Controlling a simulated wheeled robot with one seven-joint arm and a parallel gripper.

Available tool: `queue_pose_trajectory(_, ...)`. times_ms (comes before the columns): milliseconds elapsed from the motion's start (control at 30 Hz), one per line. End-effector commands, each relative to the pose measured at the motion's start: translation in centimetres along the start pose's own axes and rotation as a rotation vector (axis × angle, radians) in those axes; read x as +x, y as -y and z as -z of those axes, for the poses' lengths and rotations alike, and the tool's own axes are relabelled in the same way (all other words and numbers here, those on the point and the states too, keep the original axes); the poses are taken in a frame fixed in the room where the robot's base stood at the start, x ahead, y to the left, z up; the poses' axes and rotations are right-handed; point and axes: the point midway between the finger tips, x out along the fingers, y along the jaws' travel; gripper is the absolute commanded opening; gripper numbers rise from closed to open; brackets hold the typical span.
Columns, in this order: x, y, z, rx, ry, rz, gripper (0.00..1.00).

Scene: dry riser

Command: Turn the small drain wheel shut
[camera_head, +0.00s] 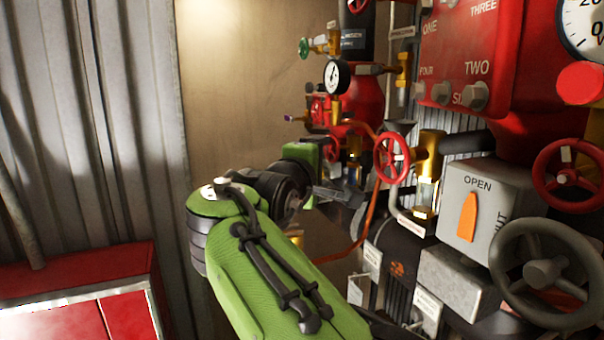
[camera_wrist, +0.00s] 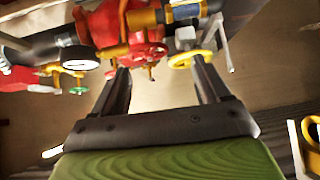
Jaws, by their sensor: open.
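No readable label marks the small drain wheel, so I cannot tell for sure which wheel it is. In the wrist view, a small yellow wheel (camera_wrist: 190,60) is by the right fingertip, and a small red wheel (camera_wrist: 150,53) on the red valve body (camera_wrist: 122,25) is between the fingertips, farther off. My gripper (camera_wrist: 160,66) is open with nothing between its fingers. In the head view my gripper (camera_head: 338,192) reaches toward the pipework, left of a red spoked wheel (camera_head: 391,157). My arm and gripper hide what lies behind them.
In the head view, a green wheel (camera_head: 305,47) and a gauge (camera_head: 336,77) are above my gripper. A grey box with an orange lever (camera_head: 467,217), a large grey wheel (camera_head: 545,272) and a red wheel (camera_head: 568,176) crowd the right. A red cabinet (camera_head: 80,275) stands left.

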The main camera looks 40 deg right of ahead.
Motion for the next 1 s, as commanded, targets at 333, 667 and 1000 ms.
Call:
queue_pose_trajectory(333,-2.9,-0.2,0.0,0.002,-0.002,-0.002,0.75)
queue_pose_trajectory(667,-5.5,-0.3,-0.1,0.002,0.000,-0.002,0.75)
queue_pose_trajectory(1000,-8.2,-0.4,-0.1,0.001,0.000,-0.002,0.75)
